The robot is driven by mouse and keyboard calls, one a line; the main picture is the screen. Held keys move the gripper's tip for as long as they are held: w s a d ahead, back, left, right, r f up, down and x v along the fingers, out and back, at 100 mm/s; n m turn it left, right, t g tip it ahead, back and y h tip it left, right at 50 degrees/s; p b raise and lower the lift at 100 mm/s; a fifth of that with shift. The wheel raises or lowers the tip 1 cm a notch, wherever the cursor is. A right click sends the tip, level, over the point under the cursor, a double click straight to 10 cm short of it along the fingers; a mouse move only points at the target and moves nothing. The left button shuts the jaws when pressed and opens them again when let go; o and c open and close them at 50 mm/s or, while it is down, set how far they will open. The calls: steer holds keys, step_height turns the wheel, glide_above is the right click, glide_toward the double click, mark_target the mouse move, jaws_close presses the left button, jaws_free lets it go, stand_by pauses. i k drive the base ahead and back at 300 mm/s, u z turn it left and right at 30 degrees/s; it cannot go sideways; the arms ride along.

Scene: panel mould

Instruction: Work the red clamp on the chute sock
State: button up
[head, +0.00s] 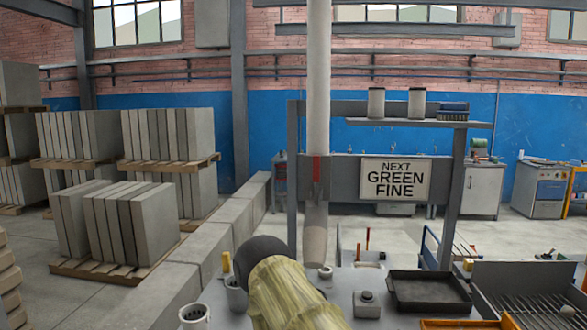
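The chute sock (317,90) is a pale vertical tube. It hangs from above the top edge of the head view in front of a grey frame. The red clamp (316,168) shows as a narrow upright red strip on the sock, level with the sign. A small grey shape sits just below the red strip; I cannot tell what it is. The sock's lower end (315,245) hangs above the bench. My arm, in a yellowish cover with a dark rounded end, rises from the bottom centre. I cannot make out my gripper.
A sign (396,178) reads "NEXT GREEN FINE". The bench carries a dark tray (430,308), a grey block with a knob (367,304) and cups (194,316). A shelf (410,124) holds two canisters. A low block wall (205,245) and stacked panels stand at left.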

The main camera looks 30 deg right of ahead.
mark_target(317, 159)
steer(key=u, duration=1.9)
steer(key=k, duration=1.15)
steer(key=z, duration=1.95)
